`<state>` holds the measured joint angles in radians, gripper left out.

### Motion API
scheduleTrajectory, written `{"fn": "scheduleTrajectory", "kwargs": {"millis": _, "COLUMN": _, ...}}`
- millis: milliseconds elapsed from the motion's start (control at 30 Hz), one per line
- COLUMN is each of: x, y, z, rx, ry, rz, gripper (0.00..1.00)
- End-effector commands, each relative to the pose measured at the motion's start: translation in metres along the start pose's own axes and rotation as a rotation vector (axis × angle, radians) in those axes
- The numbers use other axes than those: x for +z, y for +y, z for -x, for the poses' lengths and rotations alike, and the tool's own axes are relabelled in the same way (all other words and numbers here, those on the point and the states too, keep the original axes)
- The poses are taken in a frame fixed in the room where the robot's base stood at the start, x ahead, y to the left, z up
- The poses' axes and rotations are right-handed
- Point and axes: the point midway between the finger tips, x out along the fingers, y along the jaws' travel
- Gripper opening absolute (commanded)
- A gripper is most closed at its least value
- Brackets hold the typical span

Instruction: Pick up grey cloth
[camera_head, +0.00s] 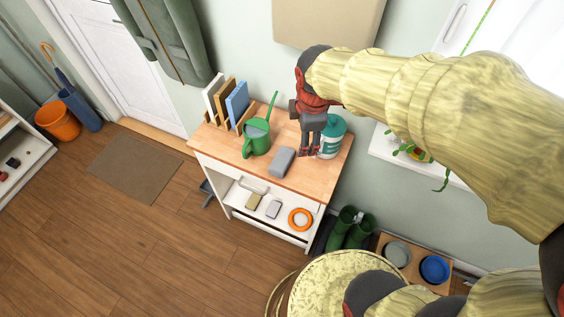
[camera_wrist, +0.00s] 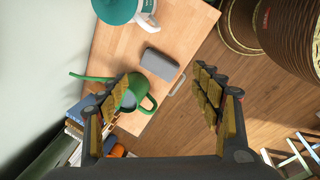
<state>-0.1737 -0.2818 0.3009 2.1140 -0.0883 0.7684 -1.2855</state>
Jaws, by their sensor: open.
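A grey block-like folded cloth (camera_head: 282,161) lies on the wooden top of a small white cabinet (camera_head: 240,171), near its front edge. In the wrist view the grey cloth (camera_wrist: 159,64) lies flat ahead of the fingers, between a green watering can and a teal-lidded container. My gripper (camera_head: 311,152) is above the cabinet top, to the right of the cloth in the head view. In the wrist view my gripper (camera_wrist: 165,97) has its fingers wide apart with nothing between them. The cloth is fully visible.
A green watering can (camera_head: 257,136) stands left of the cloth. A white and teal container (camera_head: 331,138) stands close behind my gripper. Books (camera_head: 226,102) stand in a rack at the back left. An orange ring (camera_head: 300,219) lies on the lower shelf.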

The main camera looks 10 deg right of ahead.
Motion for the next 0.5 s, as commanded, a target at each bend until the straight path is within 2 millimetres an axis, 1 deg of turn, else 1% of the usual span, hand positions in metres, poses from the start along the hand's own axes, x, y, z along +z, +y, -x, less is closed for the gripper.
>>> {"fn": "scheduleTrajectory", "kwargs": {"millis": 33, "x": -0.009, "y": 0.004, "z": -0.023, "rx": -0.029, "ry": -0.006, "rz": 0.127, "gripper": 0.65}}
{"fn": "scheduleTrajectory", "kwargs": {"millis": 67, "x": -0.014, "y": 0.008, "z": -0.034, "rx": -0.041, "ry": -0.007, "rz": 0.210, "gripper": 0.65}}
{"fn": "scheduleTrajectory", "kwargs": {"millis": 100, "x": -0.021, "y": 0.012, "z": -0.049, "rx": -0.057, "ry": -0.007, "rz": 0.321, "gripper": 0.65}}
{"fn": "scheduleTrajectory", "kwargs": {"millis": 167, "x": -0.031, "y": 0.015, "z": -0.073, "rx": -0.084, "ry": -0.005, "rz": 0.484, "gripper": 0.65}}
{"fn": "scheduleTrajectory", "kwargs": {"millis": 200, "x": -0.037, "y": 0.018, "z": -0.089, "rx": -0.099, "ry": -0.002, "rz": 0.588, "gripper": 0.65}}
{"fn": "scheduleTrajectory", "kwargs": {"millis": 300, "x": -0.050, "y": 0.020, "z": -0.120, "rx": -0.129, "ry": 0.007, "rz": 0.800, "gripper": 0.65}}
{"fn": "scheduleTrajectory", "kwargs": {"millis": 400, "x": -0.058, "y": 0.020, "z": -0.139, "rx": -0.147, "ry": 0.017, "rz": 0.935, "gripper": 0.65}}
{"fn": "scheduleTrajectory", "kwargs": {"millis": 500, "x": -0.062, "y": 0.019, "z": -0.150, "rx": -0.157, "ry": 0.023, "rz": 1.011, "gripper": 0.65}}
